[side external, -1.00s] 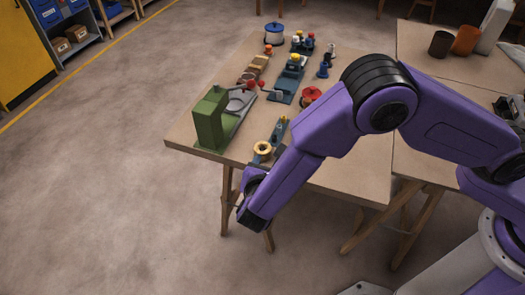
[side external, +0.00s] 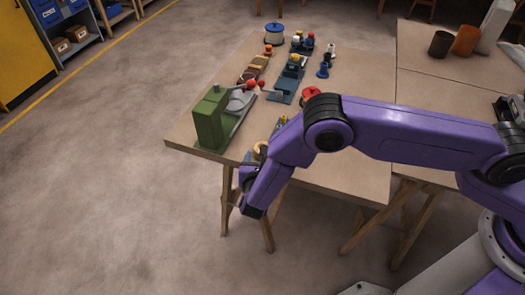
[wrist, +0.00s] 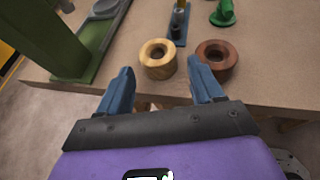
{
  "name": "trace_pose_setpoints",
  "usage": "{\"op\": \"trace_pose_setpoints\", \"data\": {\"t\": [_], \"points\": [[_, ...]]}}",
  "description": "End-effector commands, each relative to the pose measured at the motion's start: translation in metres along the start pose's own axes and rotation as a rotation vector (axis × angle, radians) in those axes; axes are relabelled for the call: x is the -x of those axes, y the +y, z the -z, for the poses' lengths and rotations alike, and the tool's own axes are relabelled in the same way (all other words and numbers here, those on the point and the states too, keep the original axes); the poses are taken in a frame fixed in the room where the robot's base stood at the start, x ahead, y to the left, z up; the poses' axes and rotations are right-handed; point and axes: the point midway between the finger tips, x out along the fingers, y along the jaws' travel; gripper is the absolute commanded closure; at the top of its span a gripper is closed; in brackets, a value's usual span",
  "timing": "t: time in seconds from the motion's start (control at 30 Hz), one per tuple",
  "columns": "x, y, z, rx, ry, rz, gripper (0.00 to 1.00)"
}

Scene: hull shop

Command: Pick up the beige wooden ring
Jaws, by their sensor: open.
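The beige wooden ring (wrist: 158,66) lies flat near the front edge of the table, its hole facing up, in the wrist view. My gripper (wrist: 161,72) is open and empty, with its blue fingers pointing toward the ring. The ring appears between and just beyond the fingertips; I see no contact. In the side view the ring (side external: 258,150) is partly hidden behind my arm, and my gripper (side external: 246,172) is at the table's front edge.
A darker brown wooden ring (wrist: 226,67) lies close on the right, just beyond the right finger. A green machine (wrist: 48,40) stands on the left. A blue-grey piece (wrist: 178,24) and a green piece (wrist: 222,14) are behind. The floor in front is clear.

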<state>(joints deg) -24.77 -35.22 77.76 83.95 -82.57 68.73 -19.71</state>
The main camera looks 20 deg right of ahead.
Motion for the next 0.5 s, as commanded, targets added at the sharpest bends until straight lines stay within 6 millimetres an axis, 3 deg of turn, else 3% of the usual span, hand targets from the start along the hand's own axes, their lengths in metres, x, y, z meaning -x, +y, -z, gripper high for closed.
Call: {"op": "trace_pose_setpoints", "data": {"t": [0.27, 0.5], "points": [[-0.02, 0.0, 0.0, 0.0, 0.001, 0.001, 0.34], [-0.052, 0.002, -0.002, -0.002, 0.0, 0.003, 0.34]]}}
